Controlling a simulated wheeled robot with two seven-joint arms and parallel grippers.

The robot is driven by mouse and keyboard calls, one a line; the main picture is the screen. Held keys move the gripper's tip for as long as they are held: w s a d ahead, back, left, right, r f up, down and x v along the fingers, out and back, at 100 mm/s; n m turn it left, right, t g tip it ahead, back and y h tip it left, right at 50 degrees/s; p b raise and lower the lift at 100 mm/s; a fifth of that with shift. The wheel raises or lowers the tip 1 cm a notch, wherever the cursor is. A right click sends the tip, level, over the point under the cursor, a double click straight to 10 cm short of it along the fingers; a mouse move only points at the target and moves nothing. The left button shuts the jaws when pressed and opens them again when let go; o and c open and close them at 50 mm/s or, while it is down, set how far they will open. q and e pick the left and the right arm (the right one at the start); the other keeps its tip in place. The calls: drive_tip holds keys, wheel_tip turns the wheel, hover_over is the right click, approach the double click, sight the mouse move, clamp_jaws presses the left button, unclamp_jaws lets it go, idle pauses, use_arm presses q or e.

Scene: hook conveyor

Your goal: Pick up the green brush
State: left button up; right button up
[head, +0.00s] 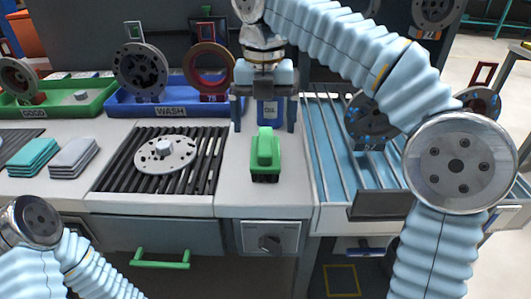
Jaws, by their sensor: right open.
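The green brush (265,158) stands on the light counter between the black slatted grate and the blue rack. Its green grip faces up and a dark underside shows at its front. My right gripper (263,128) points down above and just behind the brush in the picture. Its two dark fingers are spread wide, with nothing held between them. A blue oil bottle (268,112) shows between the fingers, farther back. My left arm comes in at the lower left, but its gripper is outside the picture.
A round metal plate (180,158) lies on the black grate (118,172). Teal cloths (33,156) and grey cloths (73,157) are at left. Behind stand a green GOOD tray (75,112) and a blue WASH tray (200,108). The blue rack (330,170) is at right.

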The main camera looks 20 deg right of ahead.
sight(265, 153)
wheel_tip(265, 153, down, 3)
drive_tip(key=shift+r+b, duration=0.1)
drive_tip(key=shift+b, duration=0.35)
drive_tip(key=f, duration=0.3)
drive_tip(key=f+b, duration=0.1)
drive_tip(key=f, duration=0.1)
drive_tip(key=shift+d+f, duration=0.2)
drive_tip(key=shift+f, duration=0.2)
drive_tip(key=shift+c, duration=0.2)
drive_tip(key=c, duration=1.1)
